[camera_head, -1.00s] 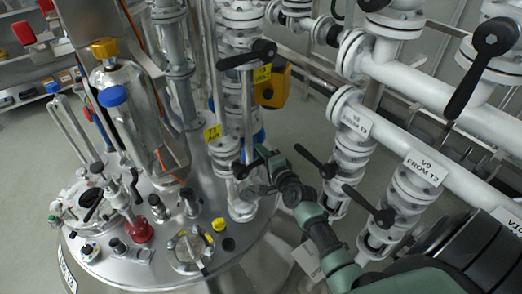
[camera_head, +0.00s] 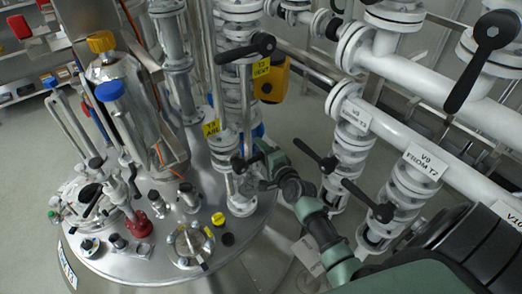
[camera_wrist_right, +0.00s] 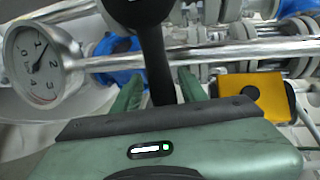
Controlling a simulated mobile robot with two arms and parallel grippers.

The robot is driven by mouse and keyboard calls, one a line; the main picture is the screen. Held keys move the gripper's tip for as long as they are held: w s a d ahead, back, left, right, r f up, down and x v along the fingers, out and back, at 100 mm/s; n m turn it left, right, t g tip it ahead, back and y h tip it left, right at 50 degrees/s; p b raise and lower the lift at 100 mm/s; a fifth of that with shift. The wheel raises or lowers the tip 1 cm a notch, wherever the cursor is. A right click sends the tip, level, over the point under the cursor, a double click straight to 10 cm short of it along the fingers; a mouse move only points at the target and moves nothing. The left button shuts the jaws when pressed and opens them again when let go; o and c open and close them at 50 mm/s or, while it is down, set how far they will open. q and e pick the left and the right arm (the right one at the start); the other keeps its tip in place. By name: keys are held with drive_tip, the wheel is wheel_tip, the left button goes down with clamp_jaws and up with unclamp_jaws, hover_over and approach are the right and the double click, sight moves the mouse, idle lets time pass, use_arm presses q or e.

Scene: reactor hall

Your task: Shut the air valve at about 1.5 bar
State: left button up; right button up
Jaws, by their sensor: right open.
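The air valve with its yellow T3 AIR tag (camera_head: 211,129) stands on the tank lid in the head view. Its black lever (camera_head: 238,165) is largely hidden by my right gripper (camera_head: 258,170). In the right wrist view a black lever (camera_wrist_right: 154,50) runs between the two green fingers of my right gripper (camera_wrist_right: 159,88). The fingers are open, one on each side of it; I cannot tell whether either touches. A round pressure gauge (camera_wrist_right: 38,65) shows at the left of that view, its needle seemingly a little past 1. My left gripper is out of view.
A second valve with a black lever (camera_head: 246,52) and a yellow vent tag (camera_head: 261,70) is just above. The tank lid (camera_head: 120,265) carries several fittings.

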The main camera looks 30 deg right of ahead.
drive_tip(key=v, duration=0.7)
drive_tip(key=shift+s, duration=0.45)
